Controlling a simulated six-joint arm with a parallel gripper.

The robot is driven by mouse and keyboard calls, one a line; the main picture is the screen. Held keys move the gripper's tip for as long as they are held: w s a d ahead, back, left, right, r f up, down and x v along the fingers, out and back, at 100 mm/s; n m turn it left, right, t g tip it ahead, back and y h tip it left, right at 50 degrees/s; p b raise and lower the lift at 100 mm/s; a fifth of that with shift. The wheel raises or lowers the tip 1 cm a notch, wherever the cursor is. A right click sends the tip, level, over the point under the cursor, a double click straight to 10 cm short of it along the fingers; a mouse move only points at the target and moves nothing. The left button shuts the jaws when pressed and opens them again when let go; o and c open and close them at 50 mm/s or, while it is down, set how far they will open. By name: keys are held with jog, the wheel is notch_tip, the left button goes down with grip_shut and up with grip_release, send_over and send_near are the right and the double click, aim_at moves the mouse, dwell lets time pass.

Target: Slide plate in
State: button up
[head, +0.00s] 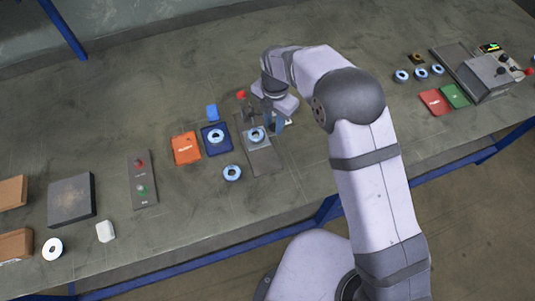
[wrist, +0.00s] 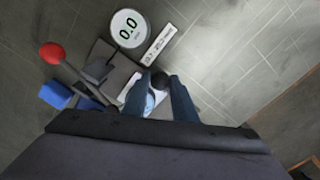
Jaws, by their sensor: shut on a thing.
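My gripper (wrist: 162,88) points down over a grey metal fixture with a flat plate (head: 266,160). Its two blue fingers close on a dark round knob (wrist: 160,81). A blue-and-white flap disc (head: 256,134) lies on the plate just left of the fingers in the head view. In the wrist view a pale part of what is likely this disc shows between the fingers. How the knob joins the plate is hidden.
A blue tray (head: 216,149) holding a disc and an orange tray (head: 186,148) lie left of the fixture. A loose disc (head: 232,173) lies near its front left. A button panel (head: 142,179) stands farther left. The right back holds several discs and a machine (head: 487,72).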

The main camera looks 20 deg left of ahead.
jog(key=shift+w+a, duration=0.2)
jog(key=o, duration=0.8)
jog(key=shift+w+a, duration=0.1)
jog(key=shift+r, duration=0.1)
jog(key=shift+r+p, duration=2.85)
jog(key=shift+r, duration=1.1)
